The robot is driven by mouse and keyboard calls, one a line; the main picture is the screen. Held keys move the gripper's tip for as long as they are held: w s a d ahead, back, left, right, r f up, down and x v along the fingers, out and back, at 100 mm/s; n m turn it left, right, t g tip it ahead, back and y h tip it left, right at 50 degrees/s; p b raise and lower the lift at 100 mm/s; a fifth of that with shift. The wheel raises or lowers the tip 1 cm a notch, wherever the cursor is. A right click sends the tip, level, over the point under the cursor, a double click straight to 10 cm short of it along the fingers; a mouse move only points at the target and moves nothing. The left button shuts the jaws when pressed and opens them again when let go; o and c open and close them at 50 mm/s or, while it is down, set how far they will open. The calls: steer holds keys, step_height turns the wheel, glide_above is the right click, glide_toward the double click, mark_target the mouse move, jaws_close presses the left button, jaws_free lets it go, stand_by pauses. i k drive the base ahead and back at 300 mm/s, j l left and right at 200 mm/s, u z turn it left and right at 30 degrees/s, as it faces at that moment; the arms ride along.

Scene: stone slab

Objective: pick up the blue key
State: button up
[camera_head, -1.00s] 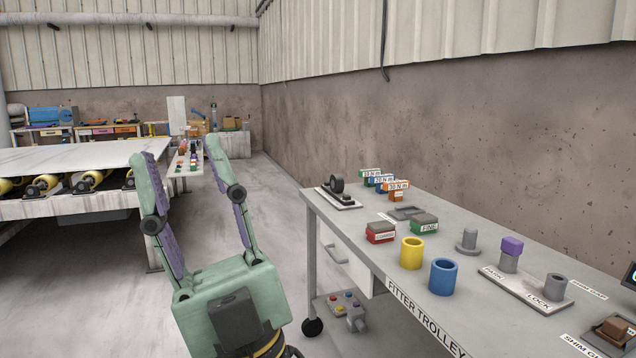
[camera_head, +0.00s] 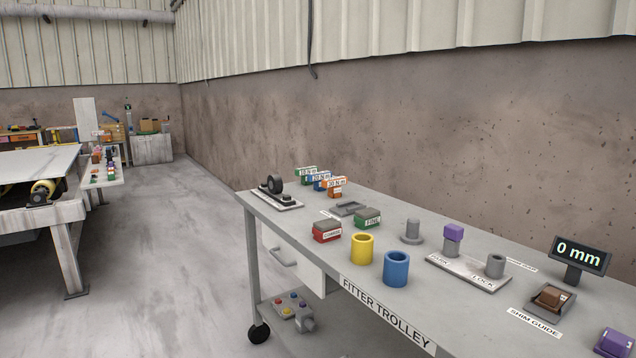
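No thing in view is clearly shaped like a key. Among the blue things on the trolley, a small blue block (camera_head: 320,186) with a "20 N m" label stands at the far end, between a green and an orange labelled block. A blue hollow cylinder (camera_head: 396,270) stands upright near the front edge. A purple block (camera_head: 454,232) sits on a grey post at the plate (camera_head: 462,277) marked "LOCK". My gripper is not in view.
The grey fitter trolley (camera_head: 330,250) stands along the wall. It also bears a yellow cylinder (camera_head: 362,249), red (camera_head: 327,231) and green (camera_head: 367,218) blocks, a shim guide (camera_head: 550,302) and a "0 mm" display (camera_head: 580,253). The floor (camera_head: 170,260) to its left is clear.

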mark_target(317, 178)
steer(key=i+j+z, duration=0.1)
steer(key=i+j, duration=0.25)
steer(key=i+j+z, duration=0.1)
steer(key=i+j, duration=0.25)
steer(key=j, duration=0.15)
steer(key=i+j, duration=0.35)
steer(key=i+j+z, duration=0.15)
steer(key=i+j, duration=0.2)
steer(key=j, duration=0.2)
steer(key=i+j+z, duration=0.1)
steer(key=i+j, duration=0.2)
steer(key=j, duration=0.2)
steer(key=i+j+z, duration=0.1)
steer(key=i+j, duration=0.2)
steer(key=j, duration=0.25)
steer(key=i+j+z, duration=0.1)
steer(key=i+j, duration=0.15)
steer(key=j, duration=0.3)
steer(key=i+j+z, duration=0.1)
steer(key=i+j, duration=0.15)
steer(key=j, duration=0.3)
steer(key=i+l, duration=0.8)
steer(key=i+j, duration=0.05)
steer(key=i, duration=0.05)
